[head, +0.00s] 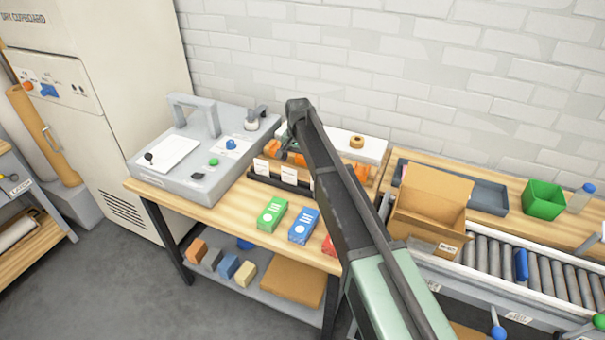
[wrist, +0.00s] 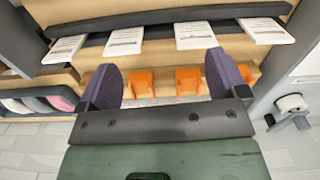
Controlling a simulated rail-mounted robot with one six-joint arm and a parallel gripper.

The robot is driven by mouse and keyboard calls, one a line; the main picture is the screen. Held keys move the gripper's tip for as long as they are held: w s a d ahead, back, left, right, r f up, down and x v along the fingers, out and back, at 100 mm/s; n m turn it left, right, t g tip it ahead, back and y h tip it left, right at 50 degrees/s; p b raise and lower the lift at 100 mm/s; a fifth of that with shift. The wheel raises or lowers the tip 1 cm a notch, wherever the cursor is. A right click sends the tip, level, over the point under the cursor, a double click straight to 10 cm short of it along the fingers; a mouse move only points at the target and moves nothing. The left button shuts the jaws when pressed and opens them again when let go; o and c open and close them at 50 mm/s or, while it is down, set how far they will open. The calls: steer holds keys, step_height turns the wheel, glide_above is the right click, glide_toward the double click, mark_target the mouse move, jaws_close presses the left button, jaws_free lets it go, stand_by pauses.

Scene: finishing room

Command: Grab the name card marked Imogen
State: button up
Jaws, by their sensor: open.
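Several white name cards stand in a row in a dark holder on the wooden bench. In the head view I see a left card (head: 261,165) and one beside it (head: 289,175); my arm hides part of the row. In the wrist view, cards (wrist: 65,49), (wrist: 124,41), (wrist: 195,35) and (wrist: 267,30) line the dark holder bar (wrist: 160,17). Their print is too small to read, so I cannot tell which is Imogen. My gripper (wrist: 163,82) is open and empty, its purple fingers apart from the cards, with the middle two beyond the gap between them.
Orange blocks (wrist: 187,80) sit beyond the fingers. A grey machine (head: 205,155) stands left on the bench. Green (head: 272,214) and blue (head: 303,226) boxes lie at the front. An open cardboard box (head: 428,205) and roller conveyor (head: 500,268) are at right.

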glide_toward(289, 174)
steer(key=shift+w+f+m+b, duration=0.2)
steer(key=shift+m+b, duration=0.2)
steer(key=shift+b, duration=0.1)
step_height(289, 174, down, 10)
steer(key=b, duration=1)
steer(key=shift+f, duration=0.2)
steer(key=shift+r, duration=0.25)
steer(key=shift+c, duration=0.3)
steer(key=c, duration=0.9)
